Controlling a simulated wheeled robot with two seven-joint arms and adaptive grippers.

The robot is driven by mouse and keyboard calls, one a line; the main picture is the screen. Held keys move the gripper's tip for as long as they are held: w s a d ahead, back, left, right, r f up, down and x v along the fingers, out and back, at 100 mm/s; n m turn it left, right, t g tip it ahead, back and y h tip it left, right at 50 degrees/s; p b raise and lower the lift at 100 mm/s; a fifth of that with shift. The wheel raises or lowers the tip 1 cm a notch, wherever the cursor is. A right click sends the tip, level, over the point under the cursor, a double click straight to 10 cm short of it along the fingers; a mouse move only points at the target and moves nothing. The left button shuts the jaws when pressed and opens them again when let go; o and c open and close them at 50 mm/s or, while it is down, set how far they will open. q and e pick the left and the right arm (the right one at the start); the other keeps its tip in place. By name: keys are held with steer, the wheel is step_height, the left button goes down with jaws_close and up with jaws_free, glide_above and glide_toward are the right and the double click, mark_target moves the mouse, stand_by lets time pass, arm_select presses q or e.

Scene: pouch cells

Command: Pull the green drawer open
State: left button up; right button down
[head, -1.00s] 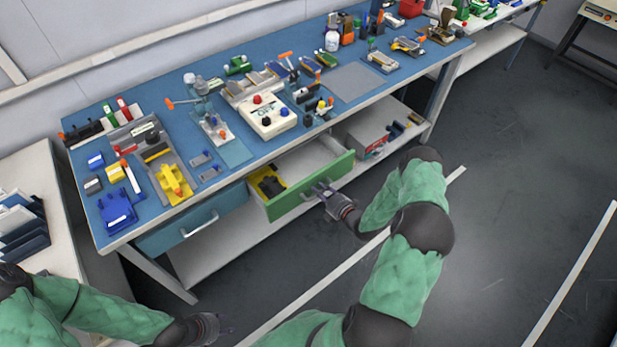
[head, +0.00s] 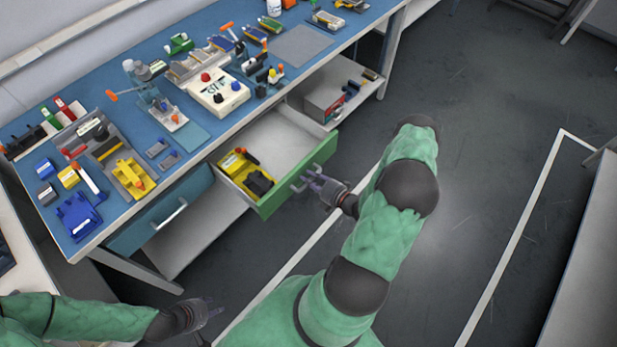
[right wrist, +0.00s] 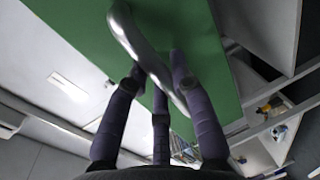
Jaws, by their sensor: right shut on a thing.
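The green drawer (head: 322,159) stands well out from under the blue workbench. Its inside shows a yellow and black item (head: 246,172) at the left end and bare grey floor beside it. My right gripper (head: 309,180) is at the drawer's front, shut on its metal handle. In the right wrist view the fingers (right wrist: 160,85) close around the curved silver handle (right wrist: 140,42) in front of the green face (right wrist: 75,25). My left gripper (head: 212,309) is low at the lower left, over the floor and away from the drawer; its fingers look apart with nothing between them.
A blue drawer (head: 150,222) with a silver handle is closed to the left. The workbench top (head: 200,190) carries tools, a white control box (head: 218,95) and a blue fixture (head: 78,215). A lower shelf (head: 195,240) lies beneath. The dark floor (head: 450,230) to the right is clear.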

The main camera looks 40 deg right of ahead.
steer(key=c, duration=1)
jaws_free()
steer(key=shift+c, duration=0.2)
steer(key=v, duration=1.2)
steer(key=shift+d, duration=0.1)
